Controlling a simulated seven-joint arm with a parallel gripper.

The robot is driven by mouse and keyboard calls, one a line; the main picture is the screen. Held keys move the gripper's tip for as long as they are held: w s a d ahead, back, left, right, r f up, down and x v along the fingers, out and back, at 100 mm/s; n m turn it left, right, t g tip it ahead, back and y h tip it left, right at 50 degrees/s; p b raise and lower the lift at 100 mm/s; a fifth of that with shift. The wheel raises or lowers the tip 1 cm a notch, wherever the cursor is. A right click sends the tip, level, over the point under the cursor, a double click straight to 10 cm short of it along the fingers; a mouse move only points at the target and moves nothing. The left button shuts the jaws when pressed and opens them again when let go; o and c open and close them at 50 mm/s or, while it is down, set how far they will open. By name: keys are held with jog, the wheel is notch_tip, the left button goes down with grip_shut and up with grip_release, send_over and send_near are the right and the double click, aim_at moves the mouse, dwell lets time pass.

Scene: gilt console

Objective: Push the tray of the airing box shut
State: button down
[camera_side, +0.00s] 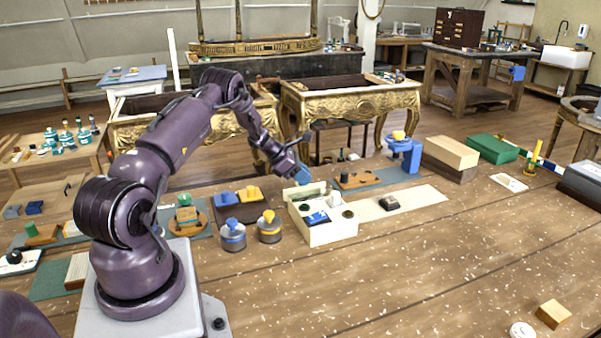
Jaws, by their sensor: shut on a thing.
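A cream-white open-topped box (334,233) stands on the bench, right of my arm's base, with several small items in it, one of them blue. I take it for the airing box, but its tray cannot be told apart from its body at this size. My gripper (302,175) is above the box's far left edge, pointing down and to the right. It is shut on a small blue piece (304,177), whose shape is partly hidden by the fingers. I cannot tell whether the piece touches the box.
Two grey pots with blue (232,236) and yellow (269,228) tops stand left of the box. A pale strip with a dark block (389,203) lies to its right. Farther right are a cream-topped box (450,152) and a green box (492,149). The front bench is mostly clear.

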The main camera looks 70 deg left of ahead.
jog(key=c, duration=0.9)
grip_release()
jog(key=v, duration=1.3)
